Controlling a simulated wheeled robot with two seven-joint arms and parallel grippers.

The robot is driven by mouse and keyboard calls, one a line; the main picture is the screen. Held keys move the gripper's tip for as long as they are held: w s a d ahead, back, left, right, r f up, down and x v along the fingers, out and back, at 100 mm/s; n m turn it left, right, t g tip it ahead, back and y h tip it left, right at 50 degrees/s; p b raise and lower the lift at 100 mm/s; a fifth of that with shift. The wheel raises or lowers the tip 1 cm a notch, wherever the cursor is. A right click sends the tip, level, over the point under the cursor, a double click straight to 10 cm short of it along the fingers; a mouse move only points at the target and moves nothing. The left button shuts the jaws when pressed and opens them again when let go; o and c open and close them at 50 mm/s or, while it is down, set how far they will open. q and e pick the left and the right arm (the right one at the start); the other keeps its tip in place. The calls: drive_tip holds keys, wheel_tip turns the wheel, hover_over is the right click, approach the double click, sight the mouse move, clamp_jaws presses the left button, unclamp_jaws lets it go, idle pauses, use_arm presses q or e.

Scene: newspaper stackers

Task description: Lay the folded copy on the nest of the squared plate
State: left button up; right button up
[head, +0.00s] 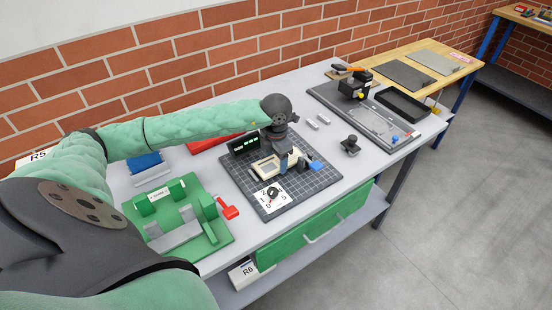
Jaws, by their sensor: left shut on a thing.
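The squared plate (325,178) is a dark board with a pale grid, lying on the grey bench. A cream block (262,170), which looks like the nest, sits on it near the middle. My left gripper (283,152) points down over the right part of this block. It is shut on a small blue-grey piece (284,165), seemingly the folded copy. The hand hides much of it, and I cannot tell whether it touches the block. My right gripper is out of view.
A dark box with a green-lit display (243,145) stands at the plate's back left. A green fixture (215,243) and red piece (229,211) are left; a black knob (351,146) is right.

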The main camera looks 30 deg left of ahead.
sight(276, 162)
use_arm(q)
drive_tip(key=shift+f+b, duration=0.45)
drive_tip(key=shift+f, duration=0.1)
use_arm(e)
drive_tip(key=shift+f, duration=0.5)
use_arm(q)
drive_tip(key=o, duration=1.1)
wheel_tip(276, 162, up, 8)
drive_tip(key=b, duration=0.3)
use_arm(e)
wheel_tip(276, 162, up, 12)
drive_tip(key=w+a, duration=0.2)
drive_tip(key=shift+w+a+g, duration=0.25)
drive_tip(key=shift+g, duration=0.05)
use_arm(q)
drive_tip(key=shift+f, duration=0.15)
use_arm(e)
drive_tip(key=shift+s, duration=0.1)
